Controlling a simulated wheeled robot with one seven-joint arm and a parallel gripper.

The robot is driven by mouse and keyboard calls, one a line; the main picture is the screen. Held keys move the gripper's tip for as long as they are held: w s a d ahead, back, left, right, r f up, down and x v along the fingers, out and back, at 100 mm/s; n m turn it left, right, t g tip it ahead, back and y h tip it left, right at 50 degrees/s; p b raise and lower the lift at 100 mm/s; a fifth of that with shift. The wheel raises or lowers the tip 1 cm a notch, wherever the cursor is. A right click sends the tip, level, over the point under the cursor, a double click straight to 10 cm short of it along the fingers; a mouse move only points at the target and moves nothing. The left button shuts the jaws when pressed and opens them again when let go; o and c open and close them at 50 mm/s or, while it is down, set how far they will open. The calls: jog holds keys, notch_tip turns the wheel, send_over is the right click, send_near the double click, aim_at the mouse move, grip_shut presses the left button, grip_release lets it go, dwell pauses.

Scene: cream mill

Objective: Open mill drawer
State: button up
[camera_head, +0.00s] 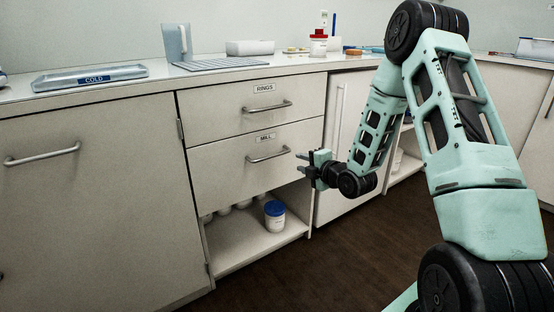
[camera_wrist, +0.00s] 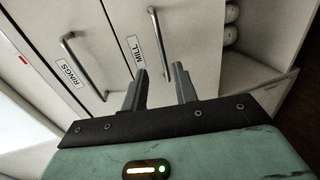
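The mill drawer (camera_head: 225,162), labelled MILL, is shut flush in the cabinet front under the RINGS drawer (camera_head: 220,115). Its grey bar handle (camera_head: 268,156) runs level across the drawer front. My gripper (camera_head: 302,165) is just right of this handle, apart from it in the head view. In the wrist view, my gripper (camera_wrist: 160,72) is open and empty. The mill handle (camera_wrist: 160,42) reaches down to the gap between the fingertips there. I cannot tell how far in front of the handle the fingers are. The RINGS handle (camera_wrist: 82,65) is to the left.
An open shelf (camera_head: 245,245) below the drawer holds a blue-lidded white jar (camera_head: 275,214) and other white jars. The counter (camera_head: 120,86) carries a COLD tray (camera_head: 92,77), a jug (camera_head: 178,42) and a red-lidded jar (camera_head: 319,42). The floor in front is clear.

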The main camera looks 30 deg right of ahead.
aim_at(277, 154)
jog(key=b+x, duration=0.3)
jog(key=x, duration=1.1)
jog(key=shift+w+f, duration=0.1)
jog(key=shift+w, duration=0.25)
grip_shut()
